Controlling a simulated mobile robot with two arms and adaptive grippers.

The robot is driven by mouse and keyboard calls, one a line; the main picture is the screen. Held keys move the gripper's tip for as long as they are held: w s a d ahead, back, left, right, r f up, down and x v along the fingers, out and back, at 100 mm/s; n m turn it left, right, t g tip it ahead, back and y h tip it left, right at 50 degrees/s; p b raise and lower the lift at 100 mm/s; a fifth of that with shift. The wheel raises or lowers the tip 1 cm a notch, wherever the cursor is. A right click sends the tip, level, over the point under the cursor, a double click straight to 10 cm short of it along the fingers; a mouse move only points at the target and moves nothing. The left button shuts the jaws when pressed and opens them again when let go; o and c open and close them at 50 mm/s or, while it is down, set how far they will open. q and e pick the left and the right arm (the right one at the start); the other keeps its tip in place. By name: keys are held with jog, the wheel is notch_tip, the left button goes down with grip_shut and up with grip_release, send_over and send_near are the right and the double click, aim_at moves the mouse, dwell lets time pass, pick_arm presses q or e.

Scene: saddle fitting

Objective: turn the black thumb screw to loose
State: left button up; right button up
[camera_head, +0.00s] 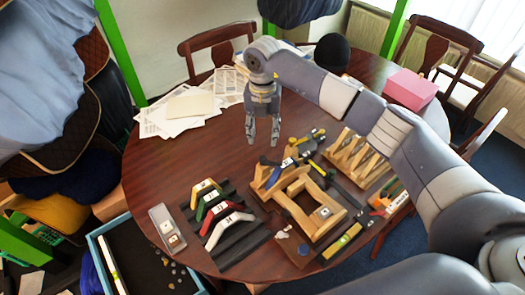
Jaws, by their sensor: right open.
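A wooden fitting frame (286,207) stands on a dark board on the round table, right of the table's middle. Small dark, blue and yellow parts (303,146) sit at its upper end. The black thumb screw is too small to tell apart from these parts. My right gripper (263,140) hangs with its fingers pointing down, up and to the left of the frame. Its two fingers are apart with nothing between them, and it appears clear of the frame. My left gripper is out of view.
A rack of coloured angled pieces (223,214) lies left of the frame, and a slatted wooden rack (357,160) lies right. Papers (176,116) cover the table's far left. A pink box (410,89) and a black helmet (332,52) stand at the back. The table's left middle is bare.

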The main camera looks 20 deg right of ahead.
aim_at(262, 158)
notch_tip(262, 158, down, 10)
jog(key=p, duration=0.2)
jog(key=shift+a+r+p, duration=0.1)
jog(key=shift+r+p, duration=0.15)
jog(key=shift+p, duration=0.05)
jog(key=shift+c, duration=0.2)
grip_shut()
